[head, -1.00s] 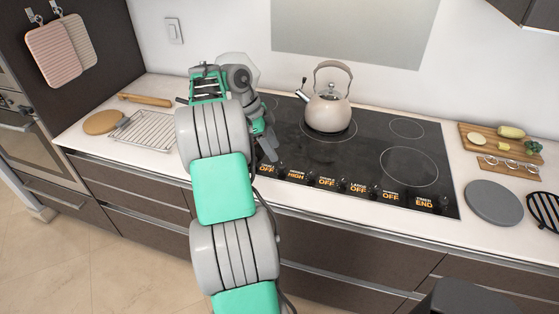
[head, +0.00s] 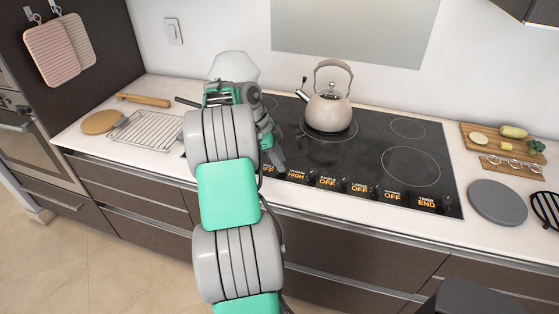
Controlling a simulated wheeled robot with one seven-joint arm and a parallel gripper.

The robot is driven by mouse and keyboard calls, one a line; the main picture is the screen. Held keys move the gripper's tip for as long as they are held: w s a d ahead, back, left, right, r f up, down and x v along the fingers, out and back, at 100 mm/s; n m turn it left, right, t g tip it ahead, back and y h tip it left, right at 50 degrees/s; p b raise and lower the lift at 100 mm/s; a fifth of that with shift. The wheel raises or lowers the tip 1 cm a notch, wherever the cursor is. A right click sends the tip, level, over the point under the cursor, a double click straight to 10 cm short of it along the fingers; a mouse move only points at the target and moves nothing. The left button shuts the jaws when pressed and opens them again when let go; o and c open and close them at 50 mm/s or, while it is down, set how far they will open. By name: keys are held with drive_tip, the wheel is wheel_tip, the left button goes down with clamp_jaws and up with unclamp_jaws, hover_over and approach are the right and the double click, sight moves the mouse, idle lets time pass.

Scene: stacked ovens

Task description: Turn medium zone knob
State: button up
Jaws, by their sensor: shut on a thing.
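The cooktop's front strip carries a row of dark knobs with orange readouts. The second readout from the left (head: 296,176) reads HIGH, with small text above it too blurred to read for certain. The leftmost readout is partly hidden by my arm. My gripper (head: 280,166) is down at the strip, between these two readouts, shut on a dark knob there. The knob itself is mostly hidden behind the fingers, and I cannot clearly see its angle. Further right, other readouts show OFF (head: 327,183), and the last shows END (head: 427,203).
A beige kettle (head: 328,110) stands on a back burner, right of my gripper. A wire rack (head: 150,131) lies on the counter at left. A cutting board (head: 478,136) and grey round plate (head: 497,202) lie at right. The cooktop's right side is clear.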

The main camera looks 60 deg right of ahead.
clamp_jaws()
